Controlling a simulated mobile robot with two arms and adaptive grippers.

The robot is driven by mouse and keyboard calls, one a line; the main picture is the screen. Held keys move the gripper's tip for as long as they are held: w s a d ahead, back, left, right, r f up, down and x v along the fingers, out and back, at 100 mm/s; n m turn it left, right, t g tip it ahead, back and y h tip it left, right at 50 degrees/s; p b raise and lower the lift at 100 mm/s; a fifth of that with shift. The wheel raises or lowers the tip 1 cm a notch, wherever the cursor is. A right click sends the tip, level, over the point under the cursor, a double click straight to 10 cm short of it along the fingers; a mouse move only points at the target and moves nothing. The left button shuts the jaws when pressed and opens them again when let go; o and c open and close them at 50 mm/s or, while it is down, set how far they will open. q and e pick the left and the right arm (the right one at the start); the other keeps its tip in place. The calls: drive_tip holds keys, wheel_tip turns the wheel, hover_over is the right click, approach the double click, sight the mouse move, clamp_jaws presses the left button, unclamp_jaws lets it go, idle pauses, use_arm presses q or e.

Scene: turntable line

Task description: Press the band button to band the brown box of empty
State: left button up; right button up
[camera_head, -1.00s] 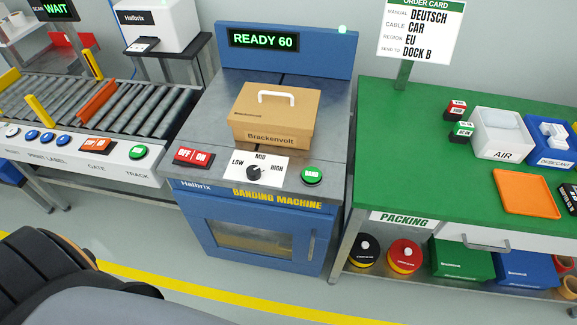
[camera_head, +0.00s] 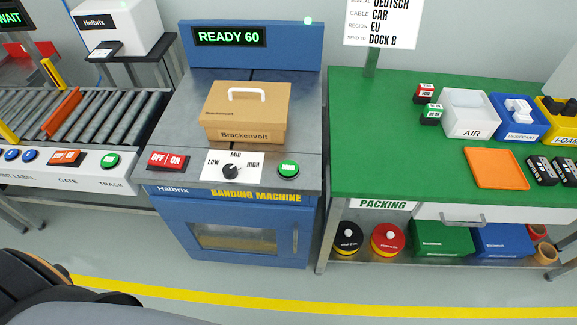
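The brown box (camera_head: 246,112), marked Brackenvolt, sits closed with a white handle on top of the blue banding machine (camera_head: 250,210). No band shows on it. The green band button (camera_head: 288,169) is on the machine's front ledge, at the right. The LOW-MID-HIGH knob (camera_head: 231,171) is left of it, and the red OFF/ON switch (camera_head: 168,161) is further left. The machine's display (camera_head: 229,37) reads READY 60. Neither gripper is in view; a dark part of my own arm shows at the lower left.
A roller conveyor (camera_head: 75,115) with gate and track buttons stands at the left. A green packing table (camera_head: 380,150) stands at the right, with bins, an orange tray (camera_head: 497,168) and small boxes. Open floor with a yellow line (camera_head: 330,303) lies in front.

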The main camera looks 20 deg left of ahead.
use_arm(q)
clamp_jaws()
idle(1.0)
